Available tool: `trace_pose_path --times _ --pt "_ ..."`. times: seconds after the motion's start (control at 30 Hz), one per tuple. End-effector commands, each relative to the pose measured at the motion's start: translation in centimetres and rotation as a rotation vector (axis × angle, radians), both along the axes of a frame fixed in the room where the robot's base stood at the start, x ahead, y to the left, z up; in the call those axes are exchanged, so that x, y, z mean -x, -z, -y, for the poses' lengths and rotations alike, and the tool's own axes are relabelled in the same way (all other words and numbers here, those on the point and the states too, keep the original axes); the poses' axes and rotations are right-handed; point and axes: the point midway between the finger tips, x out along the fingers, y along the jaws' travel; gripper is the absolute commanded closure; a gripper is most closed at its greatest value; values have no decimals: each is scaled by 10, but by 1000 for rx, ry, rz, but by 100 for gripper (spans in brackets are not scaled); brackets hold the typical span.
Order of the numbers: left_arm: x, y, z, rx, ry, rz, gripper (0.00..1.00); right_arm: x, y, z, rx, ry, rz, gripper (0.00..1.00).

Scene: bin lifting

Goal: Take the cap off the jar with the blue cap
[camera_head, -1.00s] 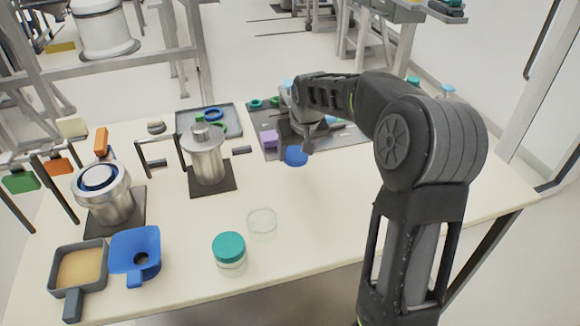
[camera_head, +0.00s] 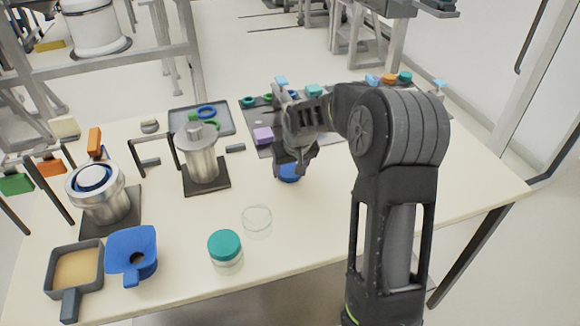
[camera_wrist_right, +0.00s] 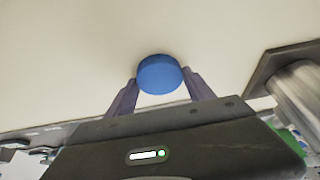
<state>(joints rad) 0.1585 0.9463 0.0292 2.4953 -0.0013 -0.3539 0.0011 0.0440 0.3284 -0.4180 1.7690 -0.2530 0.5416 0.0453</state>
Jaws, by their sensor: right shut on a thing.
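A blue cap (camera_head: 289,173) is between the fingers of my right gripper (camera_head: 292,160), beyond the open jar. In the right wrist view the fingers of the right gripper (camera_wrist_right: 161,92) are shut on the blue cap (camera_wrist_right: 160,74), one on each side, with bare tabletop around it. I cannot tell how high the cap is above the table. A clear glass jar (camera_head: 257,222) without a cap stands upright near the table's front. A jar with a teal cap (camera_head: 225,246) stands to its left, nearer the front. My left gripper is not in view.
A blue funnel (camera_head: 132,252) and a scoop of tan powder (camera_head: 76,270) lie at the front left. Metal vessels (camera_head: 200,155) stand at the left. Behind are a grey tray (camera_head: 226,118) and a dark mat (camera_head: 262,149) with small items. The table's right side is clear.

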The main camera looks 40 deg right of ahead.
Motion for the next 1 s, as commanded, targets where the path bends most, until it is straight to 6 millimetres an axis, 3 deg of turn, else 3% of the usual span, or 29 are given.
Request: trace_pose_path --times 0.23,0.27,0.5,0.77,1.0 --pt "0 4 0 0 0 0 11 0 4 0 0 0 0 87" --pt "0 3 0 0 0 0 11 0 3 0 0 0 0 37" --pt "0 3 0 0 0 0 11 0 3 0 0 0 0 17" --pt "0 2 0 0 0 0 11 0 2 0 0 0 0 16" --pt "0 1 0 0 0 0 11 4 -14 -2 0 -1 4 16"
